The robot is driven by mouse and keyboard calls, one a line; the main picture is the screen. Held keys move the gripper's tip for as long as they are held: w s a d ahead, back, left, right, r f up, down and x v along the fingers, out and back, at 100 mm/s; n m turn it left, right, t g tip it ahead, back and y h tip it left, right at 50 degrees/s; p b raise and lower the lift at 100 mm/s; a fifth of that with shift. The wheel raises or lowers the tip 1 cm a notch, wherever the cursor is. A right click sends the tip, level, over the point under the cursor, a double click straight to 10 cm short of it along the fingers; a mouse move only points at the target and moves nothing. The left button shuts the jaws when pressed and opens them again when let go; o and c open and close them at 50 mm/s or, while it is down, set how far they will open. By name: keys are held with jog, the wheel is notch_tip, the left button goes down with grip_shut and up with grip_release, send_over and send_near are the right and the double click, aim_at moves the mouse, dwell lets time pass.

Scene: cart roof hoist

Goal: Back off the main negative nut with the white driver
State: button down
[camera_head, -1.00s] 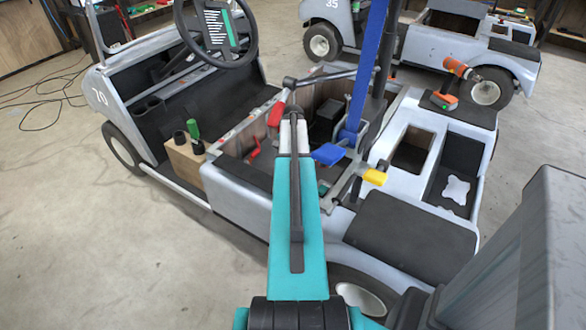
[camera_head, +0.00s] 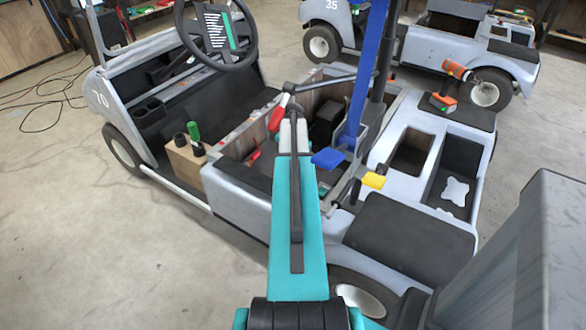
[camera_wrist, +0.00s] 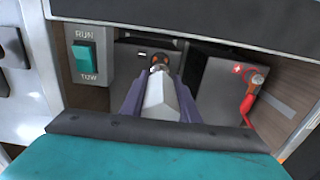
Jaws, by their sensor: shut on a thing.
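My gripper (camera_wrist: 160,98) is shut on the white driver (camera_wrist: 160,92), a pale, faceted tool between two purple fingers in the wrist view. The driver points away from me at a battery post with a copper-coloured nut (camera_wrist: 159,60). Its far end overlaps the foot of that post, and I cannot tell whether it touches the nut. The post is on the dark left battery (camera_wrist: 131,65), which has a white minus-like mark. In the head view, my teal arm reaches over the cart's open bay, and the gripper is hidden there.
The right battery (camera_wrist: 215,80) carries a plus mark and a red cable (camera_wrist: 247,105). A RUN/TOW switch (camera_wrist: 84,57) is on the left wall. The rear deck holds an orange-and-black item (camera_head: 442,103).

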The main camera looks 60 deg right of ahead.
jog(key=shift+r+p, duration=1.65)
jog(key=shift+r, duration=1.1)
